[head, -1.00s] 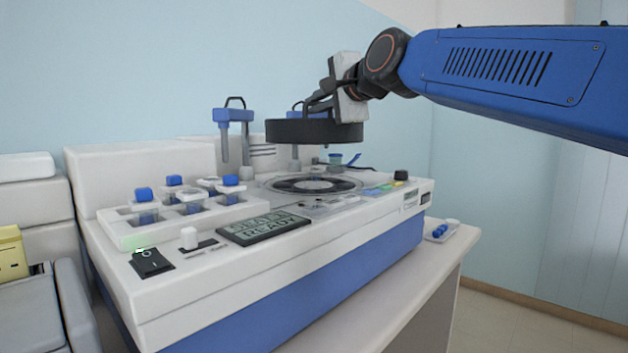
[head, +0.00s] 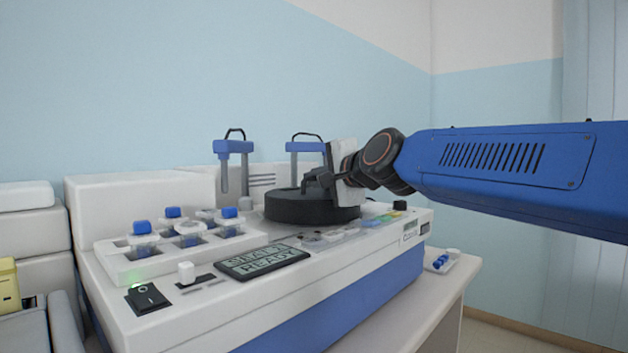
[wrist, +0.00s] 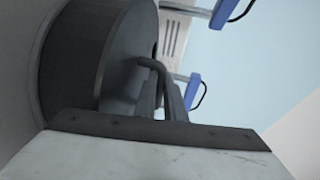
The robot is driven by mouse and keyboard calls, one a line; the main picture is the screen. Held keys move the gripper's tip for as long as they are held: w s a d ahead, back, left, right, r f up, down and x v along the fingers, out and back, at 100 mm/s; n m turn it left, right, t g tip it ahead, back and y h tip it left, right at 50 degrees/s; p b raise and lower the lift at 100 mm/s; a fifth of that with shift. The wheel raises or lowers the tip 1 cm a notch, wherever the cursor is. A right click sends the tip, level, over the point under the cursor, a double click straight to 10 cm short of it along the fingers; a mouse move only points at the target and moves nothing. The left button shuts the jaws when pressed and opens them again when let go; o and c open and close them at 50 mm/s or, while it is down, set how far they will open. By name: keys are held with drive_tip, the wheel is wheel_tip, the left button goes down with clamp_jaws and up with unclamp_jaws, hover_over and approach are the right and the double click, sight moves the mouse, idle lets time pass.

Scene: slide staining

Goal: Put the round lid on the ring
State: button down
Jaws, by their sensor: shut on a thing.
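The round lid (head: 305,209) is dark grey and sits low over the round ring area on top of the white machine. It looks level and covers the ring, which is hidden; I cannot tell whether the lid touches it all round. My gripper (head: 322,183) is shut on the lid's handle at the top of the lid. In the wrist view the lid (wrist: 85,60) fills the upper left, and its bent handle (wrist: 155,72) runs between my fingers.
Two blue-headed posts (head: 233,148) (head: 305,148) stand behind the lid. A white rack (head: 150,262) with blue-capped vials is to the left. A display panel (head: 262,260) is in front. A small tray (head: 442,261) lies on the table at right.

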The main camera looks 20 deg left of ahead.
drive_tip(key=c, duration=1.8)
unclamp_jaws()
drive_tip(key=shift+c, duration=0.2)
drive_tip(key=v, duration=1.2)
drive_tip(key=shift+d, duration=0.1)
